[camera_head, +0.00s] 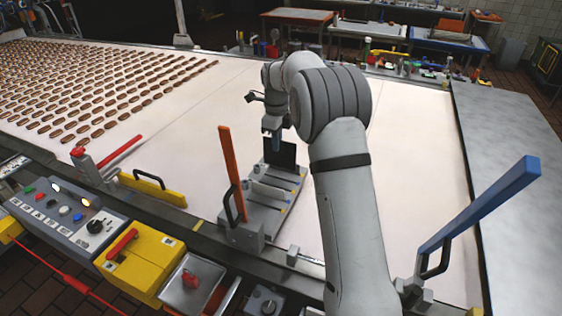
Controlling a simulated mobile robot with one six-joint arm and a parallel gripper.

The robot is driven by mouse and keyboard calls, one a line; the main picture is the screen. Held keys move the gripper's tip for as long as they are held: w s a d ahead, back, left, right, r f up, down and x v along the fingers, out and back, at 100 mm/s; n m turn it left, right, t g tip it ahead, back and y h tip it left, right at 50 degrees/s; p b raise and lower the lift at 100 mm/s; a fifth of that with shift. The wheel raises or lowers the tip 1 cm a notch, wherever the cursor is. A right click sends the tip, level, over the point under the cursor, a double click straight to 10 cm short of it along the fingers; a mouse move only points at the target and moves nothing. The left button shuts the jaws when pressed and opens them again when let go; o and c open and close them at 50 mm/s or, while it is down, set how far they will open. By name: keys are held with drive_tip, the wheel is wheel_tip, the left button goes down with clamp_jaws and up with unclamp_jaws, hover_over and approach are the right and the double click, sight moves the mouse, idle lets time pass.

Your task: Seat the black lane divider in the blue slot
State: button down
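The black lane divider (287,154) is a dark upright plate at the far end of a grey slotted rack (262,218) on the pale belt. My gripper (271,143) points down at the divider's upper left edge and overlaps it in the picture. I cannot tell whether its fingers hold the plate or only stand in front of it. Several grey ridges cross the rack below the divider, with small coloured marks along the right side. The blue slot is too small to make out for certain. Whether the divider's lower edge touches the rack is unclear.
An orange lever (230,160) rises at the rack's left, and a blue lever (482,205) stands at the right. Rows of brown biscuits (90,85) cover the belt's far left. A control panel (62,215) lies front left.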

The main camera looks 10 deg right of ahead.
sight(277, 155)
drive_tip(key=shift+f+p, duration=0.45)
drive_tip(key=shift+f, duration=2.05)
drive_tip(key=shift+s+f, duration=0.1)
drive_tip(key=c, duration=1.6)
unclamp_jaws()
